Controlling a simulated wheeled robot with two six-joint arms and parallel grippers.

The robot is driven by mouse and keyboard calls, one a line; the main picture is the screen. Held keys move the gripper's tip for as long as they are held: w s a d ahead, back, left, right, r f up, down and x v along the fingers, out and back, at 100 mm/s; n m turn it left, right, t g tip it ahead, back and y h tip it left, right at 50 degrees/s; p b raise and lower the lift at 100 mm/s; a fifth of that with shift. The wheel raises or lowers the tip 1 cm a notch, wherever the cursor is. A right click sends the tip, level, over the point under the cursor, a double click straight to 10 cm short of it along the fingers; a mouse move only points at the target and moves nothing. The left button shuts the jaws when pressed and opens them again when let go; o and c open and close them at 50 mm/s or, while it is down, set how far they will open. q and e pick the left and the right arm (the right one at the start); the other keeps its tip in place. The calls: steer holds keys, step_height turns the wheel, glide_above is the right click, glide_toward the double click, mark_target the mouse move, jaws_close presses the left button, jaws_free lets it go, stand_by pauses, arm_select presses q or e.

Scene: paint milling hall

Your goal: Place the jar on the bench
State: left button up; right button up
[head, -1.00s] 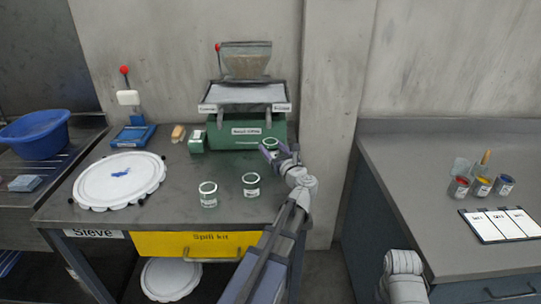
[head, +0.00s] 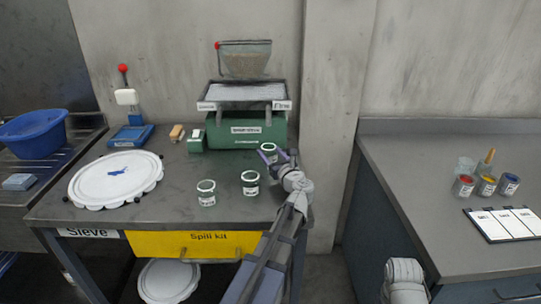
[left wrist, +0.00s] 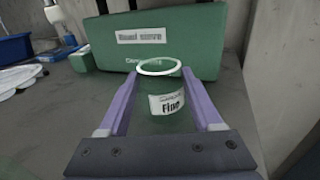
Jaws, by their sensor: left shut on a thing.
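My left gripper (head: 270,157) is shut on a jar (head: 268,147) at the back right of the grey bench (head: 170,196), in front of the green sieve machine (head: 246,131). In the left wrist view the jar (left wrist: 164,90) is upright between the purple fingers, green with a pale rim and a white label reading "Fine". I cannot tell whether its base touches the bench. Two similar jars, a left one (head: 206,193) and a right one (head: 250,184), stand nearer the front edge.
A round white sieve lid (head: 116,179) lies at the bench's left. A blue tray (head: 130,137) and a small green box (head: 196,142) stand behind. A second counter (head: 425,170) at the right holds small paint pots. Bench surface around the two jars is clear.

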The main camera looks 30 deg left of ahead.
arm_select(q)
steer(key=o, duration=1.3)
steer(key=shift+f, duration=0.1)
steer(key=shift+o, duration=0.2)
steer(key=shift+r+p, duration=0.25)
steer(key=shift+p, duration=0.05)
steer(key=v, duration=1.2)
steer(key=shift+f, duration=0.1)
